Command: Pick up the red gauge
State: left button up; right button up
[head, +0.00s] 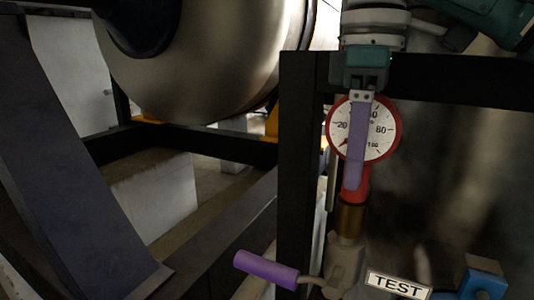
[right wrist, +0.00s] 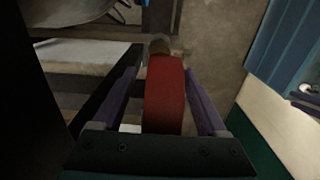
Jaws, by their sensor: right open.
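The red gauge (head: 381,131) has a round white dial with a red rim. It stands upright on a brass fitting (head: 350,218) above a valve with a purple handle (head: 266,270). My right gripper (head: 354,186) reaches down from above in the head view, one purple finger in front of the dial and hiding its middle. In the right wrist view the red gauge (right wrist: 165,98) is seen edge-on between the two purple fingers, with a gap on each side. The right gripper is open around the gauge. My left gripper is not in view.
A black frame post (head: 297,165) stands just left of the gauge, and a black rail (head: 460,82) runs behind to the right. A large metal tank (head: 215,60) is at upper left. A TEST label (head: 398,285) and a blue part (head: 483,278) are at lower right.

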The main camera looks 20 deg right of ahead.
jog(key=shift+c, duration=0.3)
grip_shut()
dwell(0.4)
